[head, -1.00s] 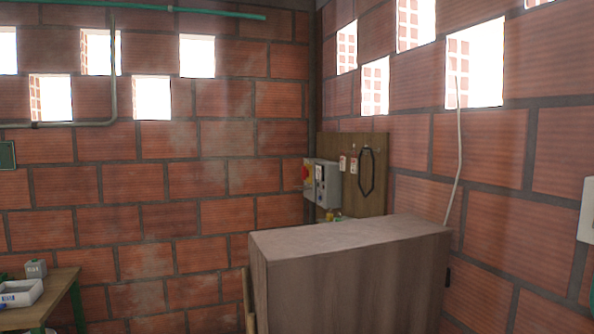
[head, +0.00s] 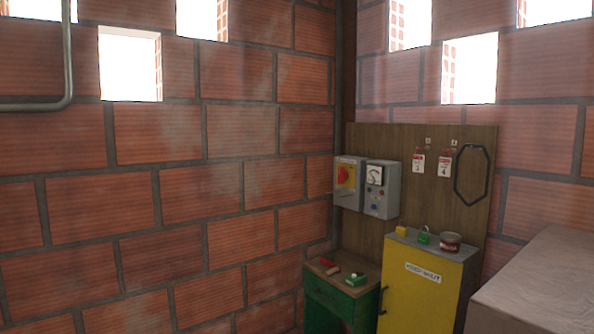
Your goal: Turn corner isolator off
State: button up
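The corner isolator (head: 347,182) is a grey box on a wooden board in the room's corner. It has a yellow plate and a red rotary handle (head: 343,177). The handle's exact position is too small to read. A second grey box (head: 381,190) with a dial and small buttons is mounted right beside it. My gripper is not in view.
A yellow cabinet (head: 423,296) with small items on top stands below the board, beside a green cabinet (head: 328,300). Red and white tags (head: 444,165) and a black hasp-like loop (head: 471,175) hang on the board. A large box (head: 545,285) blocks the right foreground.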

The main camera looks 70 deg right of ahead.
aim_at(343, 176)
jog(key=i, duration=0.75)
jog(key=z, duration=2.4)
jog(key=i, duration=1.7)
